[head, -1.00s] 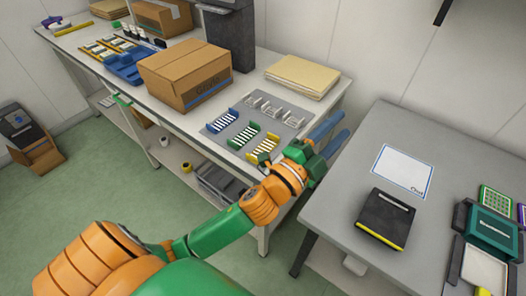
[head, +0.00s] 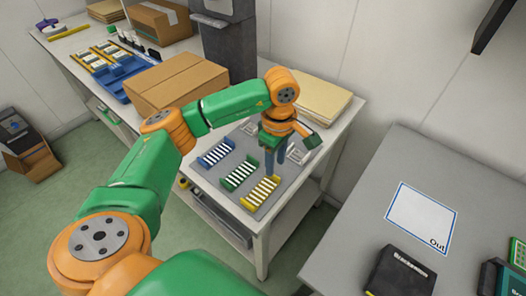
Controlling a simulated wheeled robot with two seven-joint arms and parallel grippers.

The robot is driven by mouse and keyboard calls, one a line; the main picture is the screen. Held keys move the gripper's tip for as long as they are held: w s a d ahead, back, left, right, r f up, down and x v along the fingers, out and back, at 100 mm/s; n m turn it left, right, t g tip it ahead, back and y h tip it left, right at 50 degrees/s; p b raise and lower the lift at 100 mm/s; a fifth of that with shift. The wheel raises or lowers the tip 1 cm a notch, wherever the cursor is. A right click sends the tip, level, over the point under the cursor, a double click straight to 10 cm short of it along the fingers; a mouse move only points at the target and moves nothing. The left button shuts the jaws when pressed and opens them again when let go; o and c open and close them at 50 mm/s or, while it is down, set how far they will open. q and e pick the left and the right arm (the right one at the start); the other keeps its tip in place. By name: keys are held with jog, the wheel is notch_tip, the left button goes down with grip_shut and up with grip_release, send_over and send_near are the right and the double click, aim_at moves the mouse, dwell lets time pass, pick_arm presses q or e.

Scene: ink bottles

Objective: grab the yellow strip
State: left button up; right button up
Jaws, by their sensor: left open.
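The yellow strip (head: 260,193) lies on the grey mat (head: 222,189) near the front right corner of the table, with white bars across it. A green strip (head: 239,173) and a blue strip (head: 216,153) lie in line to its left and behind. My left gripper (head: 275,168) points down just above or behind the far end of the yellow strip, open and with nothing seen between its fingers. I cannot tell whether the fingertips touch the mat. My right gripper is not in view.
White racks (head: 296,152) stand behind my gripper, partly hidden by it. A cardboard box (head: 177,84) and a stack of folders (head: 318,98) are farther back. A second table (head: 345,240) on the right carries a sheet marked Out (head: 421,217) and a black box (head: 400,272).

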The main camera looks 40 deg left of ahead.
aim_at(272, 180)
pick_arm(q)
jog(key=f, duration=0.2)
jog(key=f+p, duration=0.1)
jog(key=shift+s+a+f, duration=0.2)
jog(key=shift+f, duration=0.2)
jog(key=shift+w+a+f, duration=0.1)
jog(key=shift+w+f, duration=0.15)
jog(key=shift+w, duration=0.05)
jog(key=shift+s+r, duration=0.15)
jog(key=shift+s, duration=0.05)
grip_shut()
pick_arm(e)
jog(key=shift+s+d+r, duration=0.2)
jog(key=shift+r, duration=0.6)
pick_arm(q)
jog(key=shift+w, duration=0.1)
